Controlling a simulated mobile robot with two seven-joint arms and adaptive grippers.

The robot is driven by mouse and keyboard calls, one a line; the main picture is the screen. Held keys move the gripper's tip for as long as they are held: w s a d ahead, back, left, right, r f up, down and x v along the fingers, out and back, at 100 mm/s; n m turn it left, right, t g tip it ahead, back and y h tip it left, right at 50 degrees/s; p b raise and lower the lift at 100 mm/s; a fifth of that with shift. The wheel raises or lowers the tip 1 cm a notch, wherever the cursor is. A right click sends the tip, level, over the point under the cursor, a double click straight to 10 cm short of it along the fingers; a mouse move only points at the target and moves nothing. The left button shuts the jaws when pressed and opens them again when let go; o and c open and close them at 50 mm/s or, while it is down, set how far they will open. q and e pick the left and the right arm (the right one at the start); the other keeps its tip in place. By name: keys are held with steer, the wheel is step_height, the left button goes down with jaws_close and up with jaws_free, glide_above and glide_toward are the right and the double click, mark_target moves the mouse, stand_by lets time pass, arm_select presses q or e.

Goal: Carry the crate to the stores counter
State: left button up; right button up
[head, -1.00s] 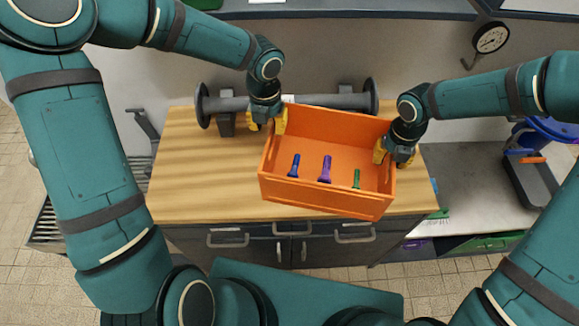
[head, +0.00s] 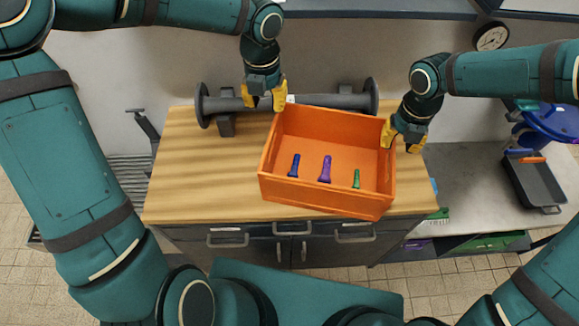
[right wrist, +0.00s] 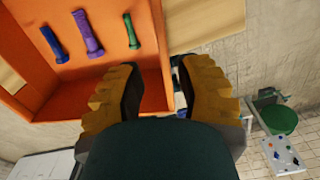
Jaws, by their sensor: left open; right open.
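The orange crate (head: 327,202) sits on the wooden top of a cabinet, turned slightly. Inside it are a blue (head: 294,165), a purple (head: 325,169) and a green (head: 357,178) handle-shaped object. My left gripper (head: 265,103) is open above the crate's back left corner, apart from it. My right gripper (head: 404,140) is open at the right wall, near its back corner; it looks raised above the rim. In the right wrist view, the open fingers (right wrist: 155,90) hold nothing, and the crate wall (right wrist: 80,90) lies just beyond them. I cannot tell which surface is the stores counter.
A grey pipe spool (head: 325,101) lies behind the crate. The wooden top (head: 200,180) is clear to the left. A grey worktop (head: 480,190) stands to the right, with a dark tray (head: 535,182) and a blue round object (head: 553,122). A gauge (head: 491,37) hangs on the wall.

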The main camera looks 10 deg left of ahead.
step_height(320, 180, up, 5)
stand_by(0.3)
arm_select(q)
steer(key=shift+s+f, duration=0.1)
arm_select(e)
steer(key=shift+s+f, duration=0.1)
stand_by(0.3)
